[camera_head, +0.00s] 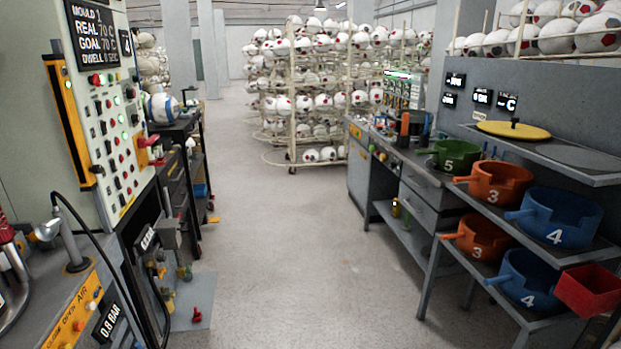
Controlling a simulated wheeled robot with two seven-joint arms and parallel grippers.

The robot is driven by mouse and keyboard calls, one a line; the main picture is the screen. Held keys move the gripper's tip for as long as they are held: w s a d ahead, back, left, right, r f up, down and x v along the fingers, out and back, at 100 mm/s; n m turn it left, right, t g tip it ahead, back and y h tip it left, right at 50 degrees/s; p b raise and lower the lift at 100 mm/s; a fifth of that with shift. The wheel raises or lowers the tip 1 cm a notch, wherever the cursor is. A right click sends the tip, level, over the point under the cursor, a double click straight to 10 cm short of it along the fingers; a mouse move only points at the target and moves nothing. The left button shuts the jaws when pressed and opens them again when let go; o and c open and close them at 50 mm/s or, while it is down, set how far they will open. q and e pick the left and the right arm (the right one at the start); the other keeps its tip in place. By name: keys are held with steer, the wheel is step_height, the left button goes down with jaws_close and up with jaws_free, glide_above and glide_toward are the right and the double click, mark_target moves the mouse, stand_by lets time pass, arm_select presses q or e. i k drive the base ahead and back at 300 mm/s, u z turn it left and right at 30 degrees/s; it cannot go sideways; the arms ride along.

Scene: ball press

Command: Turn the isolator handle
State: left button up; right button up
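A red rotary handle (148,141) on a yellow backing sticks out from the right edge of the press control panel (100,120) at the left. It looks like the isolator handle; no label on it can be read. The panel bears several coloured buttons and lamps, and a black display (92,32) reading "MOULD 1". Neither of my grippers is in view, and nothing touches the handle.
A bench with an air valve (75,320) fills the lower left. A grey shelf unit (480,255) with numbered coloured pots stands at the right. Ball racks (310,90) stand at the back. The aisle floor (290,250) between them is clear.

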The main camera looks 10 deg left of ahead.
mark_target(142, 142)
steer(key=z, duration=0.05)
steer(key=i, duration=2.1)
steer(key=u, duration=1.15)
steer(key=i, duration=1.3)
steer(key=u, duration=1.2)
